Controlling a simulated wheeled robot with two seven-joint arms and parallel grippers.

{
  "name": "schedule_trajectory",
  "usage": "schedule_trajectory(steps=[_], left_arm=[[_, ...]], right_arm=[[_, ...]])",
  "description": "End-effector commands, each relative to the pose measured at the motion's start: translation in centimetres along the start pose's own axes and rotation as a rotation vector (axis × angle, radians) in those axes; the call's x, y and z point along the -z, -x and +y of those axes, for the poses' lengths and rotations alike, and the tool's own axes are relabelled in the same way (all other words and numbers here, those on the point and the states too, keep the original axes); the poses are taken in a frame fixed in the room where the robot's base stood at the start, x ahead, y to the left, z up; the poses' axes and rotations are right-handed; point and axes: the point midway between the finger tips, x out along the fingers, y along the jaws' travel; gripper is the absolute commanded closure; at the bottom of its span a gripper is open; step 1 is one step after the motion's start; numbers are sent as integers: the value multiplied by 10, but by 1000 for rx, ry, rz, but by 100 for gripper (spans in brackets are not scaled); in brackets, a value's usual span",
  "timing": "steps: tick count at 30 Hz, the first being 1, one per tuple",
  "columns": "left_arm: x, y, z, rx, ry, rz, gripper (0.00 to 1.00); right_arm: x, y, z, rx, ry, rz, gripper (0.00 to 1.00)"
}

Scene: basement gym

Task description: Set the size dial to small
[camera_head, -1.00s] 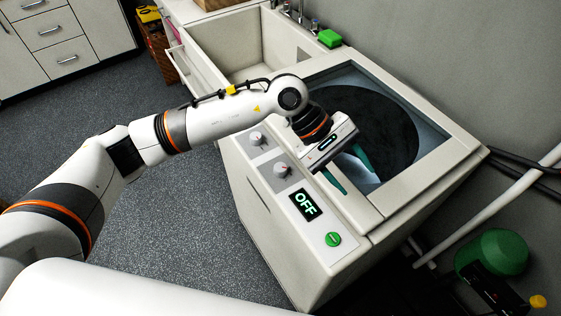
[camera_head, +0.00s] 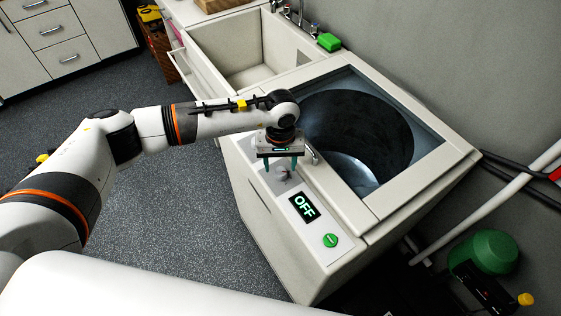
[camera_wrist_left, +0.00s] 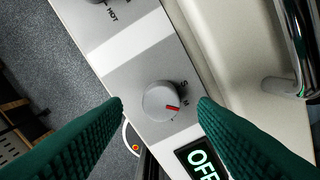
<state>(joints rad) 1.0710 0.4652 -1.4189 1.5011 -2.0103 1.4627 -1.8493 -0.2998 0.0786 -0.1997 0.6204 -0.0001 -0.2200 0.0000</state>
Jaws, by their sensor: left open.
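The washing machine's size dial (camera_wrist_left: 160,101) is a round grey knob with a red mark. In the left wrist view the mark points right and slightly down, beside small letters that look like S and M with a fainter mark below. In the head view the dial (camera_head: 284,174) shows just below my left gripper (camera_head: 281,165). My right gripper is not in view.
A second knob (camera_wrist_left: 98,2) marked HOT is at the wrist view's top edge. The OFF display (camera_head: 304,206) and green button (camera_head: 330,240) lie along the same panel. A metal lid handle (camera_head: 312,153) is close to the gripper's right. A sink (camera_head: 235,50) stands behind.

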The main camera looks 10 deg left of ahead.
Motion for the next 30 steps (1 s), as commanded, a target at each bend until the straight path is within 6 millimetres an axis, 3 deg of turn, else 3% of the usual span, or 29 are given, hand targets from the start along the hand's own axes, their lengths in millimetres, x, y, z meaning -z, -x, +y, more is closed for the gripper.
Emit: schedule_trajectory(steps=[6, 15, 17, 24, 30], left_arm=[[0, -20, 0, 0, 1, 2, 47], [0, -24, 0, 1, 0, 1, 47], [0, -24, 0, 1, 0, 1, 53], [0, -23, 0, 1, 0, 1, 91], [0, -24, 0, 1, 12, 1, 91]], right_arm=[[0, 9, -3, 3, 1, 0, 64], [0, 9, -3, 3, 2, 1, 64], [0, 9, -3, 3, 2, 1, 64], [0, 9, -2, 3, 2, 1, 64], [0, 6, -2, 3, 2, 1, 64]])
